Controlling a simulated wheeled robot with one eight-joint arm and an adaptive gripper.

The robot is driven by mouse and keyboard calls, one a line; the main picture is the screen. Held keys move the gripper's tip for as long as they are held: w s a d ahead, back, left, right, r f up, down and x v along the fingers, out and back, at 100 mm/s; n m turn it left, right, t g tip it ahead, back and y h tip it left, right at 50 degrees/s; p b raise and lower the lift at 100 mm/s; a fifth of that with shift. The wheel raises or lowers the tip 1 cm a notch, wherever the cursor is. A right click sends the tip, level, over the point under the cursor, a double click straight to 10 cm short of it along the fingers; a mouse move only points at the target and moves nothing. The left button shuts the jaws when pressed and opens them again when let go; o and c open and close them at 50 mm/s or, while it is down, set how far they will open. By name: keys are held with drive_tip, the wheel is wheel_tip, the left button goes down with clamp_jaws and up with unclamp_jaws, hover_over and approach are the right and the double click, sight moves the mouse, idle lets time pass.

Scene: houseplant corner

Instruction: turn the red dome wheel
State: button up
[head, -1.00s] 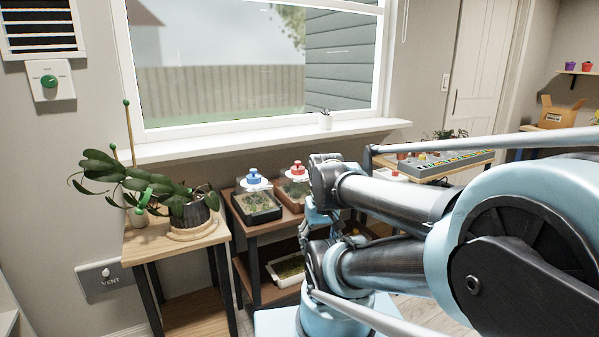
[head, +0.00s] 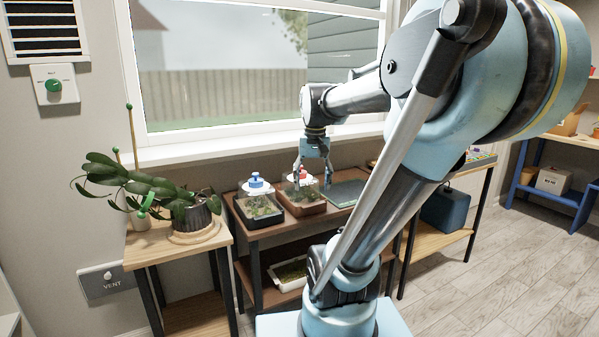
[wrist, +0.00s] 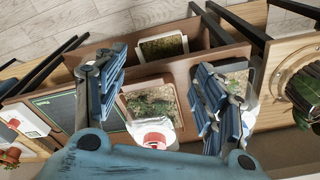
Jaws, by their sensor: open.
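The red dome wheel (head: 303,174) sits on top of a clear dome over a brown planted tray (head: 305,208) on the dark wood shelf by the window. In the wrist view the red wheel (wrist: 154,139) shows low in the picture, between the bases of the two fingers. My gripper (head: 313,180) points down at the red wheel, its fingers spread on either side in the picture. In the wrist view my gripper (wrist: 161,68) is open with nothing held. I cannot tell whether a finger touches the wheel or dome.
A blue-knobbed dome (head: 256,180) on a black tray stands close left of the red one. A flat dark green panel (head: 345,193) lies to the right. A potted plant (head: 196,214) stands on a table at left. The window sill runs behind.

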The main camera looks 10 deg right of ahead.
drive_tip(key=w+r+m, duration=0.1)
drive_tip(key=w+r, duration=0.3)
drive_tip(key=w, duration=0.3)
drive_tip(key=w+r+m+g, duration=0.1)
drive_tip(key=w+r, duration=0.3)
drive_tip(key=w, duration=0.4)
drive_tip(key=w+r+m, duration=0.1)
drive_tip(key=w+r, duration=0.4)
drive_tip(key=w, duration=0.2)
wheel_tip(320, 180, down, 17)
drive_tip(key=shift+w+a+f, duration=0.1)
drive_tip(key=shift+c, duration=0.3)
drive_tip(key=c, duration=1)
